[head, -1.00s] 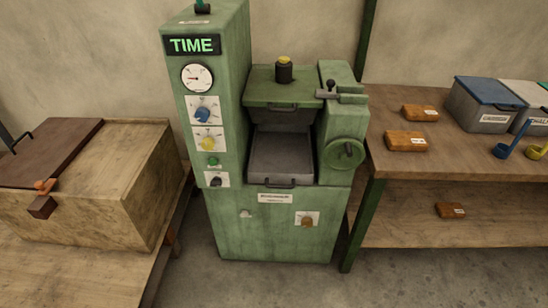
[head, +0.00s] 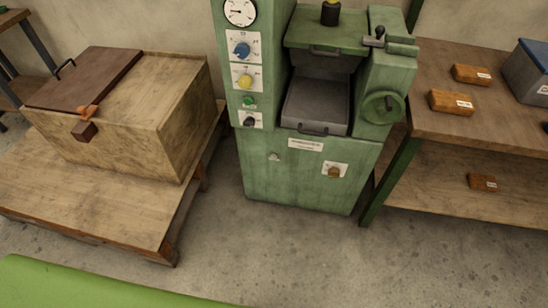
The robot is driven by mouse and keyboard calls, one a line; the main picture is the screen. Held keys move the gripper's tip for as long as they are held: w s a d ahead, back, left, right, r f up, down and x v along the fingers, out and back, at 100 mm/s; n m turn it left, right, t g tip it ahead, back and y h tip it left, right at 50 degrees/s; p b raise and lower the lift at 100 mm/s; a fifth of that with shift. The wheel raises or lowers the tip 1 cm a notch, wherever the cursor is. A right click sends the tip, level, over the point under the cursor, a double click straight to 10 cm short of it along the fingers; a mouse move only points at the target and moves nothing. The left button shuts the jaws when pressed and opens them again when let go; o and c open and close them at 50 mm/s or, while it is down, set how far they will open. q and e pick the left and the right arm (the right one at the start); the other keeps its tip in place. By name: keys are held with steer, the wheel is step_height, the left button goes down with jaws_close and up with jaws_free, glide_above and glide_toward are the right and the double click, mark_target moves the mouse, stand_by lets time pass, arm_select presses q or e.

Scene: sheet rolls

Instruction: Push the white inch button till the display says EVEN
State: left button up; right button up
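The green machine (head: 310,178) stands upright in the middle of the head view. A small whitish button (head: 274,156) sits low on its front, left of an orange-brown knob (head: 334,172) on a white plate. I take it for the white inch button; no lettering is readable on it. The display is above the top edge of the picture, so its present text is hidden. Neither of my grippers is in view, and nothing touches the machine.
A wooden box (head: 185,112) with a brown lid stands on a low wooden table (head: 95,205) at left. A wooden shelf (head: 450,118) with several orange-brown blocks stands at right. Concrete floor (head: 270,245) before the machine is clear. A bright green surface (head: 80,285) fills the bottom left.

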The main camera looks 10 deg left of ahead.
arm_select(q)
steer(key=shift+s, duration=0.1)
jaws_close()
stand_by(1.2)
